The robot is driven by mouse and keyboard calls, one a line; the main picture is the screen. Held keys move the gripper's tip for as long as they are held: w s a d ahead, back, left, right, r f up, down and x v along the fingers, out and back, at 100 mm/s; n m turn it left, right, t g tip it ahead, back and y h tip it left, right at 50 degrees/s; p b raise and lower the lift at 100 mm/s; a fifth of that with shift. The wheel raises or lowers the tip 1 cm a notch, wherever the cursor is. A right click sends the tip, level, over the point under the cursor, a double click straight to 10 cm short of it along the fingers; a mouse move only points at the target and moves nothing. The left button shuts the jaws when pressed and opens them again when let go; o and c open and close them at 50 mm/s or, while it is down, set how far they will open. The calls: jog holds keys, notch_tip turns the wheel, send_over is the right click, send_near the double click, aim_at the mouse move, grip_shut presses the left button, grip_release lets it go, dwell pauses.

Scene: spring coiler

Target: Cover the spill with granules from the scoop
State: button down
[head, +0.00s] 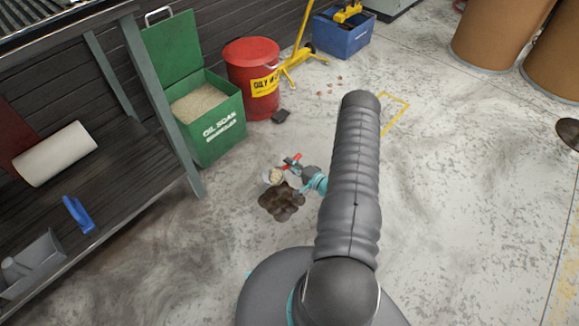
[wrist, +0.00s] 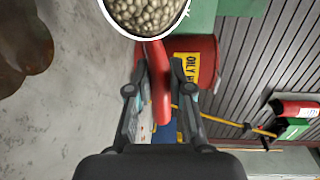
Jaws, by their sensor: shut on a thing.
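My gripper (head: 297,178) is shut on the red handle of the scoop (head: 274,177). In the wrist view the red handle (wrist: 157,85) runs between my two fingers, and the scoop's bowl (wrist: 151,15) is full of pale granules. The brown spill (head: 281,202) lies on the concrete floor just below the scoop in the head view, and it shows at the upper left of the wrist view (wrist: 24,45). The scoop is held above the floor beside the spill's far edge. No granules are visible on the spill.
An open green bin (head: 212,122) of granules stands at the back left, next to a red oily-waste can (head: 252,80). A workbench (head: 75,200) with a paper roll (head: 55,154) lines the left. A blue crate (head: 342,33) is behind.

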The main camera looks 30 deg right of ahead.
jog(key=shift+s+f+t+b, duration=0.2)
jog(key=shift+f+t+b, duration=0.1)
jog(key=shift+t+b, duration=0.55)
jog(key=t+b, duration=0.1)
jog(key=b, duration=0.1)
jog(key=t+y+b, duration=0.1)
jog(key=b, duration=0.2)
jog(key=shift+s+d+f, duration=0.15)
jog(key=shift+s+d, duration=0.05)
jog(key=shift+s, duration=0.1)
jog(key=shift+s+t+y+b, duration=0.1)
jog(key=shift+t+y+b, duration=0.2)
jog(key=shift+t+b, duration=0.1)
jog(key=shift+s+t, duration=0.1)
jog(key=shift+t, duration=0.25)
jog(key=shift+d, duration=0.1)
jog(key=shift+w+d, duration=0.3)
jog(key=shift+w, duration=0.35)
jog(key=shift+w+d, duration=0.25)
jog(key=shift+w, duration=0.35)
jog(key=shift+s+a+r+p, duration=0.1)
jog(key=shift+s+a+p, duration=0.1)
jog(key=shift+a, duration=0.3)
jog(key=shift+s+a+r+p, duration=0.1)
jog(key=shift+s+a, duration=0.05)
jog(key=shift+a, duration=0.35)
jog(key=shift+a+p, duration=0.1)
jog(key=shift+p, duration=0.7)
